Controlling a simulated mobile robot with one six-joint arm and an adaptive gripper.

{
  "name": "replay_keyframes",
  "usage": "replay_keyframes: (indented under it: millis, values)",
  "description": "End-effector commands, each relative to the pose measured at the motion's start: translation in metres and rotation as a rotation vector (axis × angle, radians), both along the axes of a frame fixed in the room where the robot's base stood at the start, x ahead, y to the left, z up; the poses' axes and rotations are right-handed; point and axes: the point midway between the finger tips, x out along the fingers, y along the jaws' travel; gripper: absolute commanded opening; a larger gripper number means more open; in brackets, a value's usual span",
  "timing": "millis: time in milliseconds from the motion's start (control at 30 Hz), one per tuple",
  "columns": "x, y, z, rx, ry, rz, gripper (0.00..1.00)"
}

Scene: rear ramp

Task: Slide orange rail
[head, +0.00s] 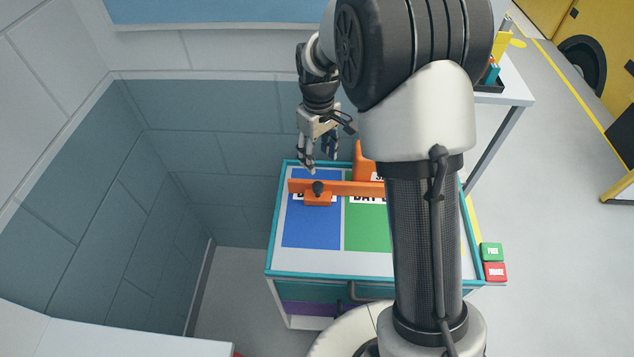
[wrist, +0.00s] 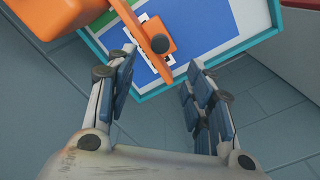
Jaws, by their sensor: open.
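The orange rail (head: 351,188) lies across the top of a teal-edged cabinet, over a blue panel (head: 311,231) and a green panel (head: 366,227). A small orange block with a dark round knob (head: 318,187) sits at the rail's left part. In the wrist view the rail (wrist: 167,77) and the knob (wrist: 160,43) show at the top, beyond the fingertips. My gripper (head: 319,160) is open and empty, above the cabinet's far left edge and apart from the rail. It also shows in the wrist view (wrist: 160,68). My arm hides the rail's right part.
An orange upright piece (head: 363,162) stands behind the rail. Green (head: 492,252) and red (head: 495,272) blocks sit at the cabinet's right side. Grey walls stand close at left and behind. A white table (head: 513,90) is at the upper right; open floor lies further right.

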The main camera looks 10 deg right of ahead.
Motion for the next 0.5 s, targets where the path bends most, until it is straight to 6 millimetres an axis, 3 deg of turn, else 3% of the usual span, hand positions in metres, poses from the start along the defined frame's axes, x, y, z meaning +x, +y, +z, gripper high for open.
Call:
replay_keyframes:
  millis: [33,200,500]
  values:
    - [-0.001,0.000,-0.016,0.000,0.002,0.000,0.48]
    - [-0.001,0.000,-0.053,0.000,0.003,0.000,0.48]
    - [0.000,0.000,-0.104,0.000,0.000,-0.001,0.48]
